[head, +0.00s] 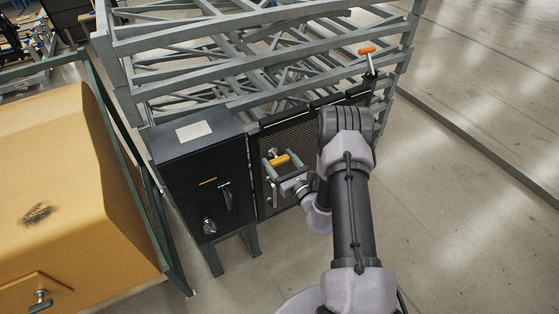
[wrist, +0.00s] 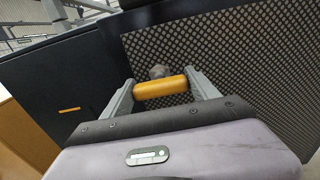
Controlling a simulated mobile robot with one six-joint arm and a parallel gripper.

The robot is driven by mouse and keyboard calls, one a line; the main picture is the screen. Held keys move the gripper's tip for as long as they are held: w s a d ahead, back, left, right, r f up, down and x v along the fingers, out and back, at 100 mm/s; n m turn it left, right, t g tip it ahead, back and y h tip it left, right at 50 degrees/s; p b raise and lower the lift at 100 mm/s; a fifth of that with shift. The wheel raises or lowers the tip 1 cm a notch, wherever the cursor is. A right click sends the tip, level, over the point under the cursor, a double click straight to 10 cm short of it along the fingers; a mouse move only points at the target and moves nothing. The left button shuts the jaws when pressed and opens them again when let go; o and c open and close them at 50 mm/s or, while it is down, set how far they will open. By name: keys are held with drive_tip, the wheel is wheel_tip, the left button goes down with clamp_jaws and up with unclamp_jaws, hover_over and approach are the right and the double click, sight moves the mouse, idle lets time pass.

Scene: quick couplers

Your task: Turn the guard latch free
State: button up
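The guard latch (head: 280,160) has a yellow-orange bar handle on the front of the dark mesh guard panel. In the wrist view its bar (wrist: 160,88) lies nearly level between my two fingers, with a grey round knob behind it. My gripper (head: 283,166) faces the panel, its fingers reaching to the two ends of the bar. In the wrist view the bar's ends meet the inner faces of both fingers, with no clear gap, so my gripper looks shut on it. My arm hides the right part of the panel in the head view.
A dark cabinet (head: 191,168) with a yellow mark, a black lever and a knob stands left of the panel. A grey metal frame (head: 270,40) rises behind. An orange-red T-handle (head: 367,50) stands at the upper right. A yellow housing (head: 80,180) is at left. Floor at right is clear.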

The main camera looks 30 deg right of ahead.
drive_tip(key=shift+c, duration=1.4)
drive_tip(key=shift+m, duration=0.4)
drive_tip(key=m+p, duration=0.1)
drive_tip(key=m, duration=0.2)
drive_tip(key=m+p, duration=0.1)
drive_tip(key=m, duration=0.3)
drive_tip(key=shift+d, duration=0.1)
drive_tip(key=m+p, duration=0.1)
drive_tip(key=m, duration=0.9)
drive_tip(key=shift+f+p, duration=0.1)
drive_tip(key=shift+p, duration=0.3)
